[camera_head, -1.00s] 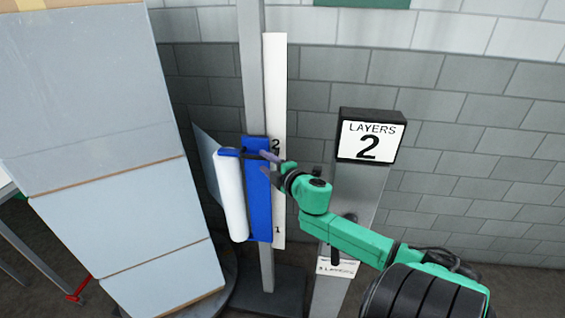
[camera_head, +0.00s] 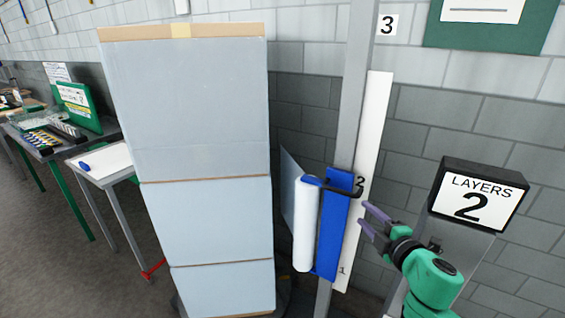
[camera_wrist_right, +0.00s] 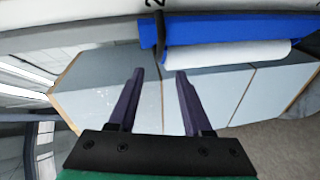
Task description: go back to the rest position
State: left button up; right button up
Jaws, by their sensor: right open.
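My right gripper (camera_head: 369,217) is open and empty, with purple fingers on a green arm, at the right of the head view. It is just right of the blue carriage (camera_head: 331,225) on the grey mast, apart from its black handle (camera_head: 345,190). The carriage holds a white film roll (camera_head: 306,224) at its left side. In the right wrist view the open fingers (camera_wrist_right: 155,90) have nothing between them; the blue carriage (camera_wrist_right: 225,30) and white roll (camera_wrist_right: 228,52) lie beyond. My left gripper is not in view.
A tall stack of grey-blue boxes (camera_head: 205,110) stands left of the mast. A sign reading "LAYERS 2" (camera_head: 478,197) stands on a post at the right. A white scale strip (camera_head: 368,150) runs beside the mast (camera_head: 357,100). A small table (camera_head: 104,160) and a workbench are at far left.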

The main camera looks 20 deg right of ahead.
jog(key=s+f+m+g+h, duration=0.2)
jog(key=s+f+m+g, duration=0.2)
jog(key=f+m, duration=0.4)
jog(key=s+a+f+m+g+y, duration=0.25)
jog(key=s+a+f+g, duration=0.2)
jog(key=a+f, duration=0.35)
jog(key=s+a+f+m+g+y, duration=0.25)
jog(key=s+a+f+g, duration=0.2)
jog(key=a, duration=0.65)
jog(key=s+f+b, duration=0.1)
jog(key=s+f, duration=0.1)
jog(key=f, duration=1.1)
jog(key=s+f+b, duration=0.1)
jog(key=s+f, duration=0.1)
jog(key=f, duration=1.2)
jog(key=s+d+f+n+g, duration=0.1)
jog(key=s+d+f+g, duration=0.1)
jog(key=s+f, duration=1.1)
jog(key=s+d, duration=0.1)
jog(key=s, duration=0.1)
jog(key=shift+s+d+b, duration=0.3)
jog(key=shift+d+b, duration=0.05)
